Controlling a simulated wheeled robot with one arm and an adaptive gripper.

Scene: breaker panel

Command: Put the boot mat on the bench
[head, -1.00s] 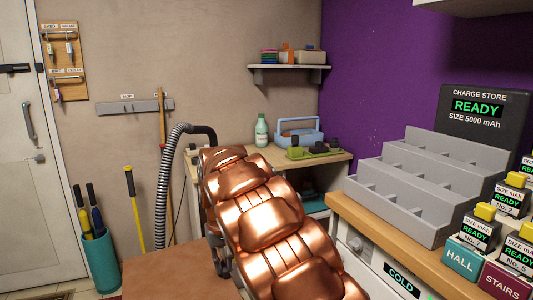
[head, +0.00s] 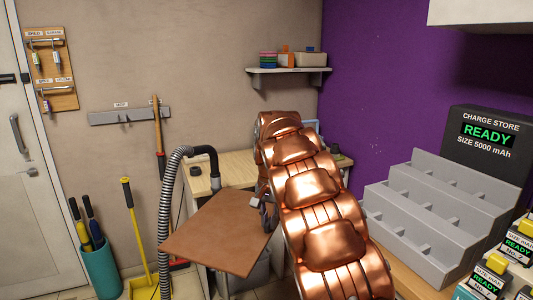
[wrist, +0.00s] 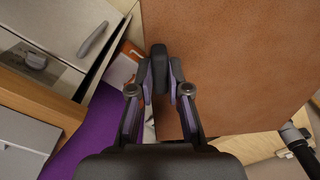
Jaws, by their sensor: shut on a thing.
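The boot mat is a flat brown sheet (head: 215,238) held out in mid-air in front of the bench, tilted in the head view. It also fills the upper right of the wrist view (wrist: 235,60). The bench has a pale wooden top (head: 207,179) in the back corner, beyond the mat. My arm and the mat cover much of the bench.
A grey ribbed hose (head: 168,220) rises left of the mat. A teal bin (head: 101,268) and yellow-handled tool (head: 134,235) stand further left. The stepped grey rack (head: 430,215) is at right.

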